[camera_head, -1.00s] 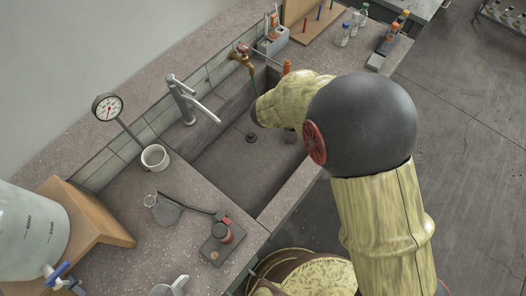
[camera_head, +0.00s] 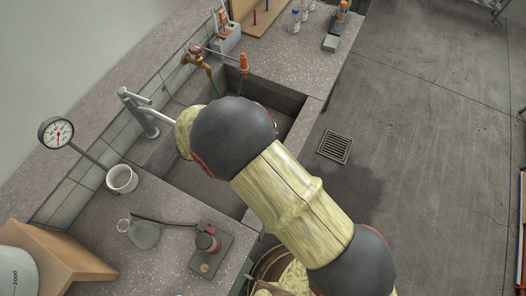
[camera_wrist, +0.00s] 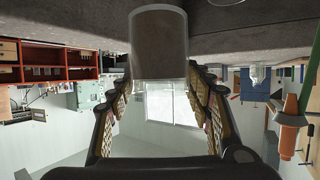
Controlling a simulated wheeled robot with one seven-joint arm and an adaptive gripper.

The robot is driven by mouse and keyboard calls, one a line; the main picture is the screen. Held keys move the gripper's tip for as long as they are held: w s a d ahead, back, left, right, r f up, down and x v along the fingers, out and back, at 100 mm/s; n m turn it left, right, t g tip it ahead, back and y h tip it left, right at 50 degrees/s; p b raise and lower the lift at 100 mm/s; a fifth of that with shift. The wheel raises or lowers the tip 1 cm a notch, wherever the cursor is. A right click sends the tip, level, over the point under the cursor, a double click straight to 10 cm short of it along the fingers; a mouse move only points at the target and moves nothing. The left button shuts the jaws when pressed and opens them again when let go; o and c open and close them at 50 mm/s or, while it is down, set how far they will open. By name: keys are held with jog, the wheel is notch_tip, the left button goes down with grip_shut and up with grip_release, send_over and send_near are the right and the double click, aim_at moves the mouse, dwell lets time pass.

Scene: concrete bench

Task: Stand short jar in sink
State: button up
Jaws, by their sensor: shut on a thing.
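The short jar (camera_wrist: 158,45) is a clear, brownish-tinted cylinder at the top middle of the wrist view. My gripper (camera_wrist: 159,76) is shut on it, with a finger on either side. The grey sink (camera_head: 190,182) shows in the head view, with my arm reaching over it and covering much of its middle. My gripper and the jar are hidden behind the arm in the head view. I cannot tell whether the jar touches the sink floor.
A chrome tap (camera_head: 140,112) stands at the sink's left edge. A brass valve with a green hose (camera_head: 197,60) and an orange-topped item (camera_head: 243,62) are at the far end.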

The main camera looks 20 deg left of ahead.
notch_tip(320, 180, down, 17)
jog(key=b, duration=0.5)
jog(key=shift+b, duration=0.3)
jog(key=shift+f, duration=0.2)
jog(key=o, duration=1.3)
jog(key=shift+c, duration=0.2)
jog(key=shift+r, duration=0.1)
jog(key=shift+s+a+r, duration=0.1)
jog(key=shift+a+r, duration=0.05)
jog(key=p+v, duration=0.2)
jog(key=v, duration=0.5)
